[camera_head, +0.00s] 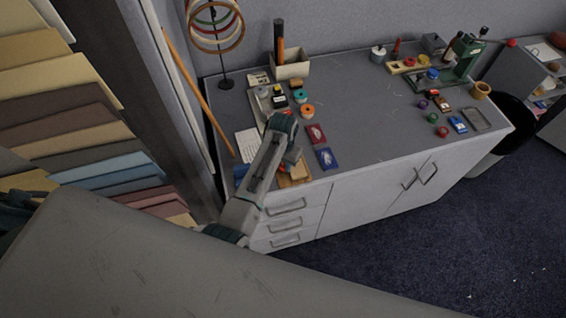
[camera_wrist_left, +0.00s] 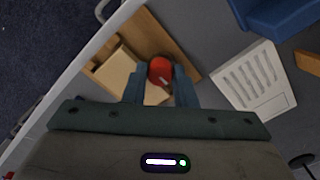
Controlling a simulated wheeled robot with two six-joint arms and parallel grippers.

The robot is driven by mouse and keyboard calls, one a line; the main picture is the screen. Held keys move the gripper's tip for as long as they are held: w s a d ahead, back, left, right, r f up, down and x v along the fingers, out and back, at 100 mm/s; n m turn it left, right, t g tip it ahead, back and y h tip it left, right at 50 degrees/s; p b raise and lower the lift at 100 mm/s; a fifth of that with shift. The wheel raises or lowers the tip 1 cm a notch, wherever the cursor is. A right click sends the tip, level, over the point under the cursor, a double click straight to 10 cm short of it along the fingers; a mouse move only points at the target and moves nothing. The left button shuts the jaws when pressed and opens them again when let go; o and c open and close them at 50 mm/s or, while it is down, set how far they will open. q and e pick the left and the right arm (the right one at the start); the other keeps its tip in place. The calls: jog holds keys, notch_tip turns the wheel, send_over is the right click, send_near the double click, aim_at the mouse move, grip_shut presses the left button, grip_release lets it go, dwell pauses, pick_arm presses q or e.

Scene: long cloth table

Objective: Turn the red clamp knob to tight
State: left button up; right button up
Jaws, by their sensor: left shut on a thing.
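The red clamp knob (camera_wrist_left: 160,69) sits on a wooden clamp block (camera_wrist_left: 111,69) near the table's front edge, with a pale mark on its near side. In the left wrist view, my left gripper (camera_wrist_left: 161,88) has one finger on each side of the knob and is shut on it. In the head view, my left arm reaches over the front left of the table; my left gripper (camera_head: 291,161) is above the wooden block (camera_head: 299,177), and the knob is mostly hidden by it. My right gripper is not seen.
A white slotted card (camera_wrist_left: 253,80) and a blue object (camera_wrist_left: 280,14) lie close to the block. A red card (camera_head: 316,134) and a blue card (camera_head: 326,158) lie to its right. The middle of the grey tabletop (camera_head: 370,115) is clear.

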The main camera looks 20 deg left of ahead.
pick_arm(q)
jog(key=m, duration=0.4)
jog(key=shift+m, duration=0.4)
jog(key=m, duration=0.4)
jog(key=shift+m, duration=0.3)
jog(key=m, duration=0.4)
jog(key=shift+m, duration=2.2)
jog(key=o, duration=1)
